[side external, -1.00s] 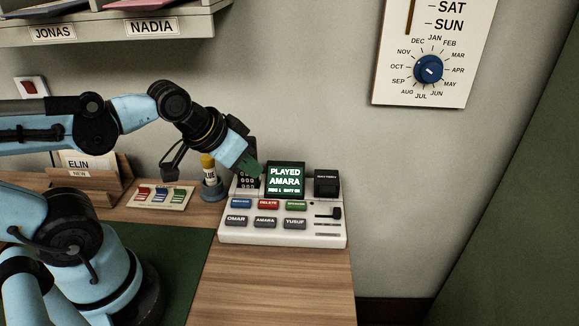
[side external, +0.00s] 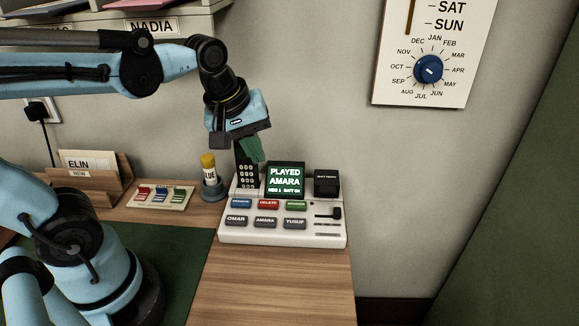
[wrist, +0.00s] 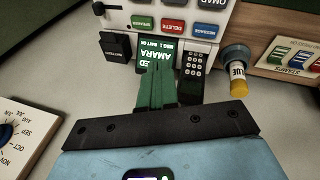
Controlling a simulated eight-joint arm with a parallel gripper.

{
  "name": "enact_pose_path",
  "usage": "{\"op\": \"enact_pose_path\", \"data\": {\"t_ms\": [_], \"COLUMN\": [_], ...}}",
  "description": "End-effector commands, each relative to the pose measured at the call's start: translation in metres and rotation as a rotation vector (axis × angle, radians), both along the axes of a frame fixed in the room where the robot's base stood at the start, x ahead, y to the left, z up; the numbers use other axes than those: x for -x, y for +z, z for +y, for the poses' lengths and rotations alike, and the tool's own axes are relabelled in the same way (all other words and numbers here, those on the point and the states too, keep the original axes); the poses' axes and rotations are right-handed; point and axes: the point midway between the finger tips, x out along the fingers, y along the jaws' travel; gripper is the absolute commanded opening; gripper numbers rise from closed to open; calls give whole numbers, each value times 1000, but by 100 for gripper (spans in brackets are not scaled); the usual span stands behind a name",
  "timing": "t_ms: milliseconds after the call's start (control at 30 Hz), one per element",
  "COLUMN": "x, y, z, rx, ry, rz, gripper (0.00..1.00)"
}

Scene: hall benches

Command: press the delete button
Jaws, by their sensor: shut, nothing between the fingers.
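The red delete button (side external: 268,204) is on the top row of the white message machine (side external: 283,238), between a blue and a green button. It also shows in the wrist view (wrist: 172,26), beyond my fingertips. The machine's screen (side external: 285,179) reads "PLAYED AMARA". My gripper (side external: 252,157) is shut and empty, its green fingers pointing down above the machine's dark keypad handset, behind and above the button row. In the wrist view my fingers (wrist: 157,70) lie together and cover part of the screen. They are apart from the delete button.
A black battery box (side external: 327,183) stands right of the screen. The wall with a month dial (side external: 429,69) is behind. Bare wood (side external: 280,285) lies in front.

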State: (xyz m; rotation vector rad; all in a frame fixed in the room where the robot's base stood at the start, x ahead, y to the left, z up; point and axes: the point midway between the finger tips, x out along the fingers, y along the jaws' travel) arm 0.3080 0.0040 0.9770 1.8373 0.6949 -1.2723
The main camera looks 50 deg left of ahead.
Motion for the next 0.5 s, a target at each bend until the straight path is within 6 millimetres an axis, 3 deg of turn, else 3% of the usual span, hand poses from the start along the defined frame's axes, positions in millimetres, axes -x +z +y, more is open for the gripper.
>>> {"op": "enact_pose_path", "data": {"t_ms": [500], "x": [-22], "y": [16], "z": [4], "rx": [218], "ry": [904], "rz": [224], "gripper": [0]}}
